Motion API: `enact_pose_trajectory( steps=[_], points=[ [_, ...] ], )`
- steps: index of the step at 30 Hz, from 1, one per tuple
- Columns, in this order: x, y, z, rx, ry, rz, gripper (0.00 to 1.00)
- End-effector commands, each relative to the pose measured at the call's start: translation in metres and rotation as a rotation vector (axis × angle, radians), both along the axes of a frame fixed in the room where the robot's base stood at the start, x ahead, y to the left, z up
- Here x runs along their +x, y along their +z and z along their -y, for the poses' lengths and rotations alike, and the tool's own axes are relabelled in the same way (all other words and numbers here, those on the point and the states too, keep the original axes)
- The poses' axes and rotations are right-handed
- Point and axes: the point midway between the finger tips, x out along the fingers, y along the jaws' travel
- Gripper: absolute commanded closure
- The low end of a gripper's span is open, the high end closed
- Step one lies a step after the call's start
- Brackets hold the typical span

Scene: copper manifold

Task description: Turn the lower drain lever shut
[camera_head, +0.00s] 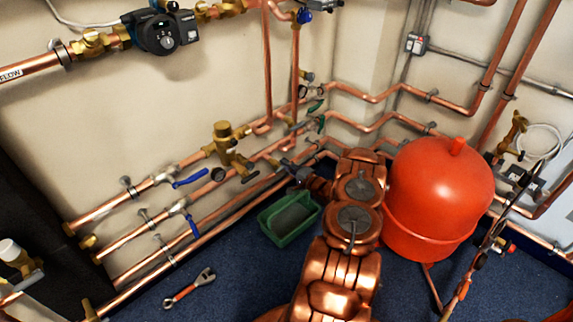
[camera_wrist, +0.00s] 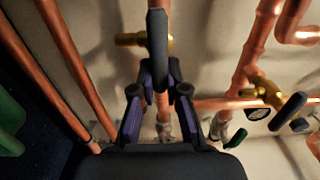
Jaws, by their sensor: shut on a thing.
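The drain lever is a dark grey handle (camera_wrist: 157,45) on a brass valve body (camera_wrist: 130,39) in the wrist view. It points along the picture's vertical, in front of a copper pipe. My gripper (camera_wrist: 158,78) is shut on the lever's near end, with one finger on each side. In the head view my gripper (camera_head: 291,168) is at the lower pipes, above the green tray, at the end of my copper-coloured arm. There the lever is too small and too covered by my gripper to make out.
A green tray (camera_head: 289,219) lies on the blue floor below my gripper. A red vessel (camera_head: 437,200) stands close to my arm's right. Blue levers (camera_head: 190,178) and a brass valve (camera_head: 228,145) are on the pipes to the left. A wrench (camera_head: 190,287) lies on the floor.

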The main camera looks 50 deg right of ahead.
Motion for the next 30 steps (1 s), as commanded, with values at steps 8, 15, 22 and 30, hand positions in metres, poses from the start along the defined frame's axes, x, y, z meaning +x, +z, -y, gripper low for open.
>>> enact_pose_trajectory(
  steps=[8, 15, 22, 30],
  points=[
    [-0.0003, -0.0026, 0.0002, 0.049, -0.002, -0.001, 1.0],
    [-0.0004, -0.003, 0.0005, 0.053, -0.002, -0.002, 1.0],
    [-0.0005, -0.0031, 0.0006, 0.052, -0.003, -0.002, 0.77],
    [0.0, -0.0019, 0.0003, 0.05, -0.001, 0.0, 0.61]
  ],
)
